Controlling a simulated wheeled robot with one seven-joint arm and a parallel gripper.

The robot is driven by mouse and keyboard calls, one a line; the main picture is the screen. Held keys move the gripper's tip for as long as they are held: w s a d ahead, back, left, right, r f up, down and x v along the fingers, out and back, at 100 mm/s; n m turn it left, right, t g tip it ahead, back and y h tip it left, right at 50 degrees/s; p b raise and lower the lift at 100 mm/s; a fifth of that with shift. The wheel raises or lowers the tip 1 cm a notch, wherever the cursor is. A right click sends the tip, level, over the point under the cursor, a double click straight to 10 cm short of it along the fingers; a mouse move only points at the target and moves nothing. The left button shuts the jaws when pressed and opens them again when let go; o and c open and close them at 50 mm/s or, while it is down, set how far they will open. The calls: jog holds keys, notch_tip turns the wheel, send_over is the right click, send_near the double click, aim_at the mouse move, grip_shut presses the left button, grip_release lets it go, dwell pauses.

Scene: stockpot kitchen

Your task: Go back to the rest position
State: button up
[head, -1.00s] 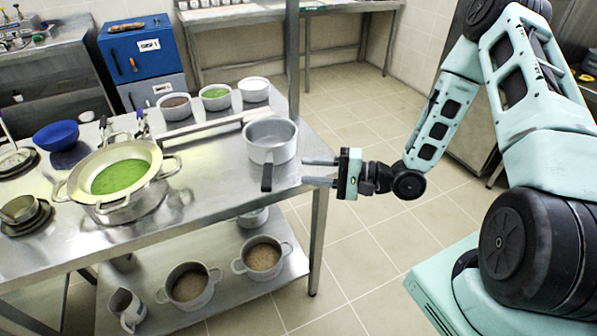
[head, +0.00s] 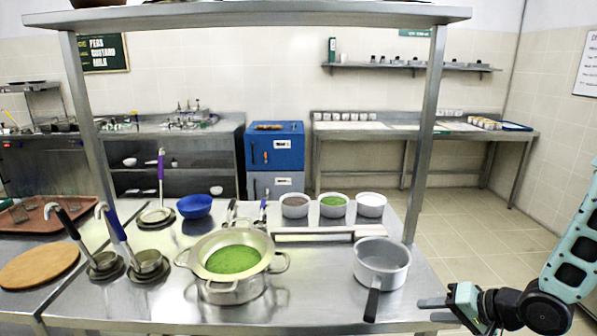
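My gripper (head: 436,302) is at the lower right in the head view, beside the right edge of the steel table. Its two fingers point left, one above the other in the picture, with a gap between them and nothing visible in it. The grey saucepan (head: 381,264) stands upright on the table to the left of my gripper, its dark handle (head: 372,305) pointing toward the front. The fingertips look apart from the pan. My arm (head: 577,252) reaches in from the right edge of the picture.
A large pot (head: 235,291) with green contents stands mid-table. Three white bowls (head: 333,206) stand behind a low metal rail (head: 312,235). Ladles (head: 148,262), a blue bowl (head: 195,207) and a round wooden board (head: 38,266) are left. A post (head: 430,135) rises at the right. Floor right is open.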

jog(key=s+d+r+n+g+h, duration=0.2)
jog(key=s+d+r+n+h, duration=0.1)
jog(key=d+r+h, duration=0.3)
jog(key=s+a+r+n+g+h, duration=0.1)
jog(key=s+a+r+n+g, duration=0.2)
jog(key=s+r, duration=0.55)
jog(key=s+a+n+g, duration=0.1)
jog(key=s+a+n, duration=0.2)
jog(key=s+a, duration=0.3)
jog(key=s+a+r+n+g, duration=0.1)
jog(key=s+a+n, duration=0.2)
jog(key=s+a, duration=0.4)
jog(key=a, duration=0.6)
jog(key=shift+s+r+y, duration=0.2)
jog(key=shift+s+y, duration=0.1)
